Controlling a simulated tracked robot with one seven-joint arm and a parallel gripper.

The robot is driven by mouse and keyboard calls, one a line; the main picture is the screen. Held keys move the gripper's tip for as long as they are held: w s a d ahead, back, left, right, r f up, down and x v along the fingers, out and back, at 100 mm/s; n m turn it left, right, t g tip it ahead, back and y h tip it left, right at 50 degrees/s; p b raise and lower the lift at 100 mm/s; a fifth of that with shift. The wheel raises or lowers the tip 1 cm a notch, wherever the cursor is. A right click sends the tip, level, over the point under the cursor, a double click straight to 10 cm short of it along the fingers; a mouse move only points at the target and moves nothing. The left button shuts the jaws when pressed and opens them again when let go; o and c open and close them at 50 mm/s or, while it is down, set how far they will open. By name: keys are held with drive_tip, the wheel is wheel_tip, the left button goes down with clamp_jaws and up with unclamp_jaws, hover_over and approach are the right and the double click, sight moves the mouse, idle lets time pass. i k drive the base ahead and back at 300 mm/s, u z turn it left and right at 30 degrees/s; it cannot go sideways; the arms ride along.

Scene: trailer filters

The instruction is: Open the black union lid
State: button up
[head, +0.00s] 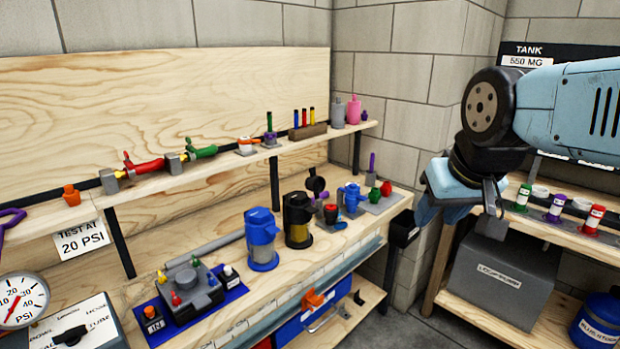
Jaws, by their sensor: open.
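A black round disc-like part (316,183) stands tilted above small fittings on the workbench, behind a black filter housing (298,222) with a yellow band and a clear lower bowl. I cannot tell for sure which black part is the union lid. My gripper (462,209) hangs at the right, in front of the wall corner and well to the right of the black parts. It is open, touches nothing that I can see, and its fingers are partly hidden by its own body.
A blue filter housing (262,238) stands left of the black one. Blue fittings (350,197) and red and green knobs are to the right. A shelf (220,166) with valves overhangs the bench (220,225). A grey box (503,275) sits under the right-hand shelf.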

sight(312, 169)
drive_tip(key=u, duration=0.5)
drive_tip(key=i, duration=0.85)
drive_tip(key=u, duration=0.1)
